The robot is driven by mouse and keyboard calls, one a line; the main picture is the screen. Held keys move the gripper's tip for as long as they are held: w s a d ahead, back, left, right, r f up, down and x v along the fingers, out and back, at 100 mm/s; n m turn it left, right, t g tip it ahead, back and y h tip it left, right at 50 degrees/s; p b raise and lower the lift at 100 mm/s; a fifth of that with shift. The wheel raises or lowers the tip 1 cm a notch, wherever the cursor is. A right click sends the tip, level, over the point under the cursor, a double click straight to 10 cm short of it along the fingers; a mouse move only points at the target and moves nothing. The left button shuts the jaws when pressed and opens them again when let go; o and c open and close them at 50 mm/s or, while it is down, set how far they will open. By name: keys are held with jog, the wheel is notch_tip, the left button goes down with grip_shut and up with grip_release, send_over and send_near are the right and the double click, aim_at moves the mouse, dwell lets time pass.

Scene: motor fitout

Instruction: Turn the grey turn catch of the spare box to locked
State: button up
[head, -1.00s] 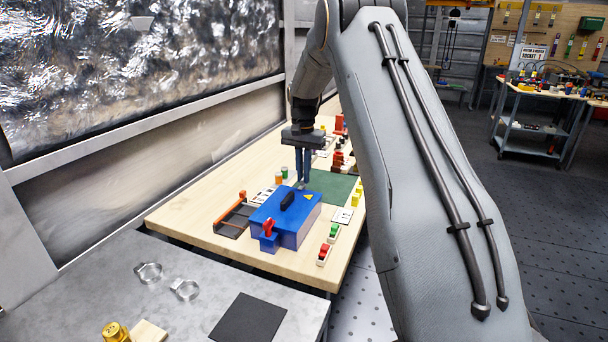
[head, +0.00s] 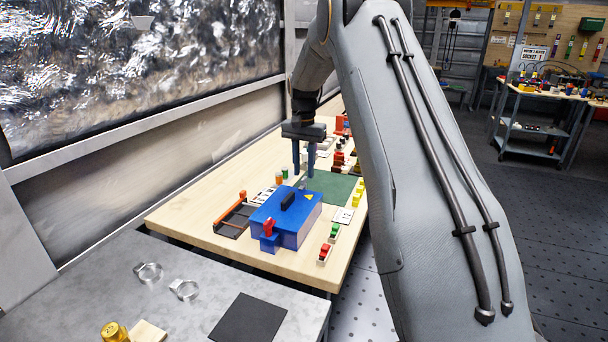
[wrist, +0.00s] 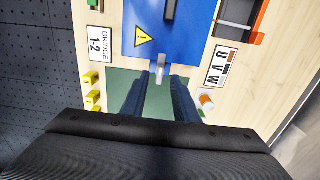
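The spare box is a blue box (head: 293,227) with a black handle, a yellow warning label and a red part at its near end. It stands on the wooden bench, and part of its lid (wrist: 185,38) fills the top middle of the wrist view. The grey turn catch (wrist: 159,68) is at the box's edge by the label, its long side running up and down in the wrist view. My gripper (head: 303,174) is over that end of the box. Its two fingers (wrist: 158,88) are apart with nothing between them, one to each side of the catch's line.
A green mat (head: 330,186) lies beyond the box. A dark tray with an orange bar (head: 236,216) is at its left. Red and green blocks (head: 329,240) and a "BRIDGE 1-2" card (wrist: 102,43) lie along the other side. Small yellow parts (wrist: 91,88) stand near the mat.

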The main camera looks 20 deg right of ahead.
aim_at(304, 178)
notch_tip(304, 178, up, 6)
jog(key=shift+f+b, duration=0.1)
jog(key=shift+b, duration=0.5)
jog(key=s+a+f+n, duration=0.1)
jog(key=s+a, duration=0.2)
jog(key=s, duration=0.2)
jog(key=s+a+f+n, duration=0.2)
jog(key=s+a, duration=0.1)
jog(key=s, duration=0.3)
jog(key=s+a+f+n, duration=0.2)
jog(key=s+a, duration=0.1)
jog(key=s, duration=0.3)
jog(key=shift+a+f, duration=0.2)
jog(key=shift+a, duration=0.2)
jog(key=s+a+f+n, duration=0.1)
jog(key=s+f, duration=0.1)
jog(key=s, duration=0.4)
jog(key=s+a+f+n, duration=0.1)
jog(key=s+a+f, duration=0.1)
jog(key=s, duration=0.5)
jog(key=s+a+f+n, duration=0.1)
jog(key=s+f+n, duration=0.1)
jog(key=s, duration=0.4)
jog(key=shift+s+a+t, duration=0.3)
jog(key=shift+a, duration=0.05)
